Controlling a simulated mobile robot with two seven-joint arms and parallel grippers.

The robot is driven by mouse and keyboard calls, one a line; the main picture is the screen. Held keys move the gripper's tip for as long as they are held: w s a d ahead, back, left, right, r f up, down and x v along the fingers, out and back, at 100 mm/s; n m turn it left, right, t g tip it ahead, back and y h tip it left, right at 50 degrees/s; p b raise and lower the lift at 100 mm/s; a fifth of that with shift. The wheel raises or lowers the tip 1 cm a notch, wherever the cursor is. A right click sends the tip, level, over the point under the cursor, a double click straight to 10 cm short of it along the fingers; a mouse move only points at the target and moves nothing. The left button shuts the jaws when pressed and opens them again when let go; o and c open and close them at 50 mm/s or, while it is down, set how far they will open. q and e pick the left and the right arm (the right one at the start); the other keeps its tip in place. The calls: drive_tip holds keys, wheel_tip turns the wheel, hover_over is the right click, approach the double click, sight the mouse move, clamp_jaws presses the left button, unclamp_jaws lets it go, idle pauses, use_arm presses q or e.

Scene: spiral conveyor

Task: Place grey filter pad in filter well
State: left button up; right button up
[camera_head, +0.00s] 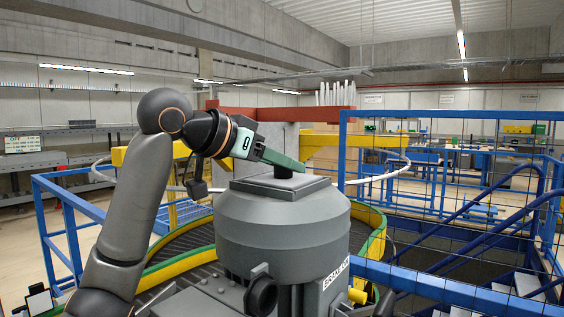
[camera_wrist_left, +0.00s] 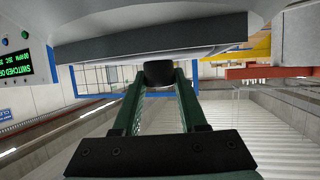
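My left gripper (camera_head: 283,160) reaches in over the top of a large grey round housing. Its green fingers lie on either side of a black knob (camera_head: 283,172), which stands on a square grey lid (camera_head: 246,187). In the left wrist view the left gripper (camera_wrist_left: 159,75) has the black knob (camera_wrist_left: 158,73) between its fingertips, with no clear gap at either side. The lid (camera_wrist_left: 100,53) appears there as a dark slab and rests on the housing in the head view. No grey filter pad or filter well can be made out. My right gripper is not in view.
The grey housing (camera_head: 285,225) stands in front of a spiral conveyor with yellow and green rims (camera_head: 172,237). Blue railings (camera_head: 440,280) and mesh fencing stand at the right. A lit display (camera_wrist_left: 13,69) shows in the left wrist view.

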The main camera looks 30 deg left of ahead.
use_arm(q)
drive_tip(key=o, duration=0.4)
drive_tip(key=shift+r, duration=0.1)
drive_tip(key=shift+s+r, duration=0.1)
drive_tip(key=shift+r, duration=0.05)
drive_tip(key=b+v, duration=0.1)
drive_tip(key=v, duration=1)
drive_tip(key=shift+s+a+r+b, duration=0.1)
drive_tip(key=shift+s+a+b, duration=0.1)
drive_tip(key=shift+s+b, duration=0.2)
